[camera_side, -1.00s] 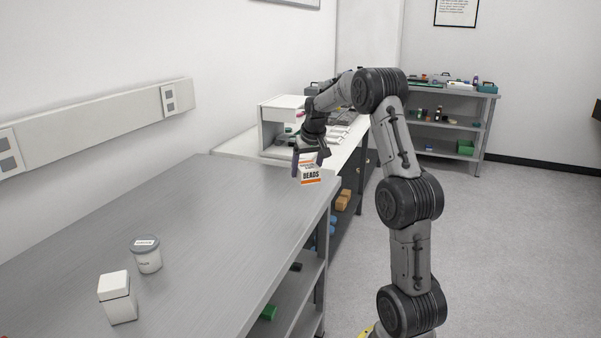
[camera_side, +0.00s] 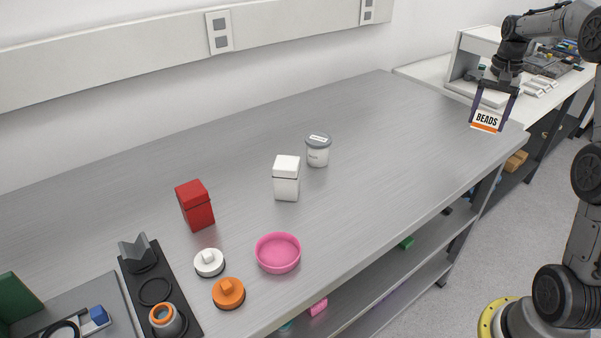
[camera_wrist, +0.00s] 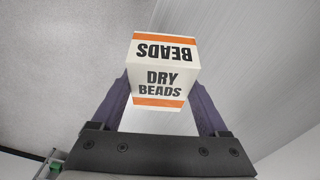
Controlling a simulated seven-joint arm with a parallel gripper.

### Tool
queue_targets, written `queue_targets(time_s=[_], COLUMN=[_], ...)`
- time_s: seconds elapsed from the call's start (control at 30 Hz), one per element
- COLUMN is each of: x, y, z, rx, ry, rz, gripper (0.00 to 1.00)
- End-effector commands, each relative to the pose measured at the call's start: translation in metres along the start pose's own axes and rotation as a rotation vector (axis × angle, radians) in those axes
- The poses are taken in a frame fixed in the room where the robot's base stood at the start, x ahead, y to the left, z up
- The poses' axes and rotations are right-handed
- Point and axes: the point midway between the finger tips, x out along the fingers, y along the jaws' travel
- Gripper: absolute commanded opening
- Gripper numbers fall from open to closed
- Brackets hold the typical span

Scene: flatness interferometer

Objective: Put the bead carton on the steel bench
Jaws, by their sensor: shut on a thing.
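The bead carton (camera_side: 487,120) is a white box with orange bands and the word BEADS. My gripper (camera_side: 493,98) is shut on it, with a finger on each side, near the far right end of the steel bench (camera_side: 390,150). In the wrist view the carton (camera_wrist: 163,75) sits between the two dark fingers of my gripper (camera_wrist: 160,105), its lettering facing the camera. The bench's brushed surface and the grey floor show behind it. I cannot tell whether the carton's base touches the bench or hangs above it.
On the bench stand a lidded jar (camera_side: 318,150), a white box (camera_side: 286,178), a red box (camera_side: 195,205), a pink dish (camera_side: 278,252), a white knob (camera_side: 209,262) and an orange knob (camera_side: 229,293). A black fixture plate (camera_side: 183,308) lies front left. The bench's right half is mostly clear.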

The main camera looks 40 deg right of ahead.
Motion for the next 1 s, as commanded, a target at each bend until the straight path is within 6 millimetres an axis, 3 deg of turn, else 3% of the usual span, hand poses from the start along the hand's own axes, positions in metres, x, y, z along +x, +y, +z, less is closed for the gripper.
queue_targets(time_s=[0.33,0.6,0.8,1.0], x=[0.002,-0.019,-0.029,-0.03], y=[-0.078,-0.147,-0.177,-0.191], z=[0.06,0.107,0.123,0.136], rx=[0.629,1.204,1.401,1.428], ry=[-0.303,-0.555,-0.683,-0.787], rz=[-0.074,-0.341,-0.553,-0.694], gripper=[0.13,0.13,0.13,0.13])
